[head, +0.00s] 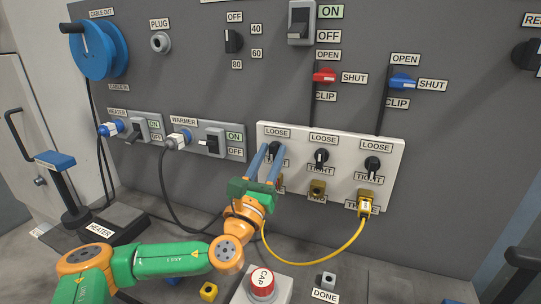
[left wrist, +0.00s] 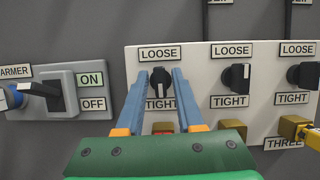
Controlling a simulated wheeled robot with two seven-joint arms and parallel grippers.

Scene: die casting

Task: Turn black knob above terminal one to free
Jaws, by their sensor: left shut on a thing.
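A white panel (left wrist: 196,62) carries three black knobs, each between a LOOSE label above and a TIGHT label below. The leftmost black knob (left wrist: 160,78) is above the terminal whose brass part (left wrist: 162,127) is mostly hidden behind my gripper. My left gripper (head: 272,150) reaches up to this knob, and its two blue fingers (left wrist: 162,80) are shut on the knob's sides. The knob's pointer seems to face down toward TIGHT. In the head view the fingers partly cover the knob and its labels. My right gripper is out of view.
The middle knob (head: 321,157) and right knob (head: 372,164) sit close by on the right. A yellow cable (head: 330,259) runs from the right terminal plug (head: 365,202) and passes behind my gripper. The WARMER switch (head: 212,145) is at left.

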